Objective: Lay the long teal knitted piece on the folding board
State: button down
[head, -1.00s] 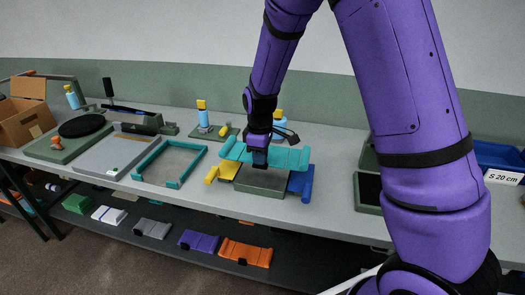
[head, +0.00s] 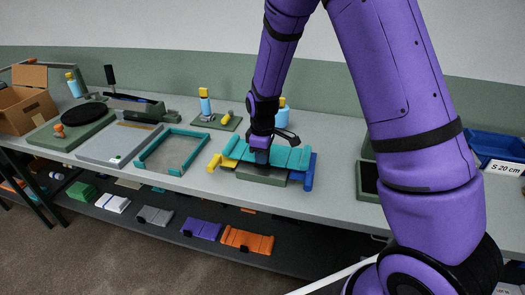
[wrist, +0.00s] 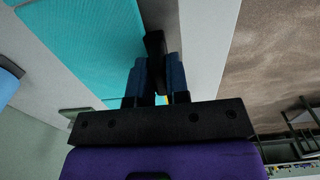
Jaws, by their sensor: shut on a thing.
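The long teal knitted piece (head: 290,158) is held in my gripper (head: 262,155), low over a grey-green block (head: 262,180) on the bench. In the head view it covers much of the block, and I cannot tell whether they touch. A yellow piece (head: 217,163) sticks out at its left and a blue piece (head: 309,175) at its right. The wrist view shows a broad teal surface (wrist: 85,35) beside my shut fingers (wrist: 158,75); what lies between them is mostly hidden. I cannot tell for sure which item is the folding board.
A teal frame (head: 172,152) and a grey flat board (head: 118,143) lie to the left. A blue bottle (head: 282,117) stands behind my gripper. A blue bin (head: 495,147) is at far right. Orange (head: 247,241) and purple (head: 201,229) pieces lie on the lower shelf.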

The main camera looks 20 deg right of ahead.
jog(key=shift+f, duration=0.75)
dwell(0.5)
jog(key=c, duration=1)
grip_release()
jog(key=shift+c, duration=0.2)
notch_tip(320, 180, up, 11)
jog(key=shift+f, duration=0.1)
jog(key=s+d+r+m+t, duration=0.2)
jog(key=s+d+r+m, duration=0.15)
jog(key=s+r, duration=0.65)
jog(key=s+d+r+m+t, duration=0.2)
jog(key=s+r+m, duration=0.2)
jog(key=s+r, duration=0.65)
jog(key=s+d+r+m+t, duration=0.1)
jog(key=s+m, duration=0.2)
jog(key=s, duration=0.5)
jog(key=shift+s+d+r, duration=0.2)
jog(key=shift+s+r, duration=0.2)
